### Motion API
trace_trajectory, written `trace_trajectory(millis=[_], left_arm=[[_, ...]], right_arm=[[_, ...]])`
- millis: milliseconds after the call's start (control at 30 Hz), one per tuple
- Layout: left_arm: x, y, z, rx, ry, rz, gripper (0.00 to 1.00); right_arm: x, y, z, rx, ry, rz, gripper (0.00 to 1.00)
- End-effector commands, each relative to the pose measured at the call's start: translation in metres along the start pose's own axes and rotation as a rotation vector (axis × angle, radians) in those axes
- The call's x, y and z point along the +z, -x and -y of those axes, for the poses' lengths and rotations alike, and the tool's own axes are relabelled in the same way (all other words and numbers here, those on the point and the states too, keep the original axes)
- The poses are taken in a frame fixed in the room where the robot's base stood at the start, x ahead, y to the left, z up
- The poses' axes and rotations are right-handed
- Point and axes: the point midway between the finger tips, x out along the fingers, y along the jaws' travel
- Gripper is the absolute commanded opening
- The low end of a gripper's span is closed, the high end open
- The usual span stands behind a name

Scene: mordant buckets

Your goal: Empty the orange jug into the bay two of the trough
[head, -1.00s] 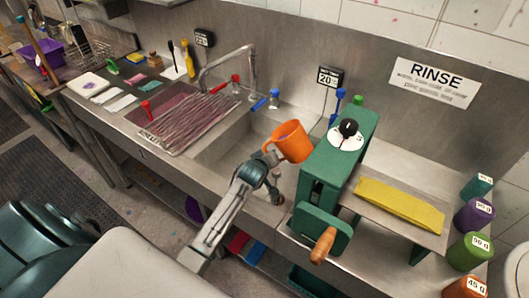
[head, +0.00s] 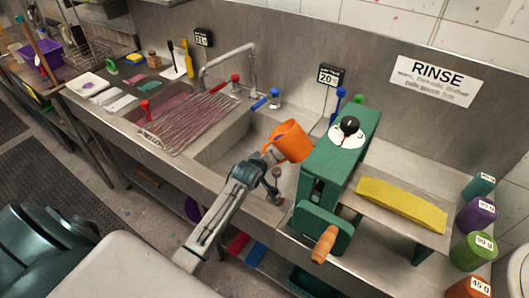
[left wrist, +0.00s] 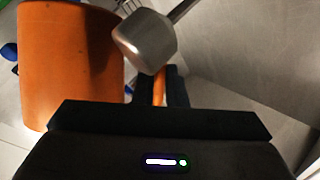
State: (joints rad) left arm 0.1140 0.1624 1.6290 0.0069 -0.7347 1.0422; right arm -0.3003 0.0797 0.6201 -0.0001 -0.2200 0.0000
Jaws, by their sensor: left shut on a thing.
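The orange jug (head: 292,142) is held over the right part of the steel trough (head: 232,152), left of the green machine. Its open mouth faces up and it looks slightly tilted. My left gripper (head: 271,155) is shut on its handle. In the left wrist view the jug (left wrist: 70,60) fills the upper left, and a strip of orange handle lies between the fingers (left wrist: 162,88). The jug's contents are not clear. The open basin (head: 250,135) lies left of the jug. I cannot read which bay is two. My right gripper is not in view.
A green hand-cranked machine (head: 335,165) stands close right of the jug. A faucet (head: 235,58) with red and blue taps rises behind the basin. A rack of reddish strands (head: 190,122) covers the trough's left part. Several coloured labelled containers (head: 475,250) stand far right.

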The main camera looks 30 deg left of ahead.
Motion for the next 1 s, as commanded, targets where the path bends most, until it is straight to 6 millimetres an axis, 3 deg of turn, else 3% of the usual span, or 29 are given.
trace_trajectory(millis=[1000], left_arm=[[0.003,0.000,-0.005,0.059,0.114,0.053,0.00]], right_arm=[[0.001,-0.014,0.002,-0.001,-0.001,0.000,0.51]])
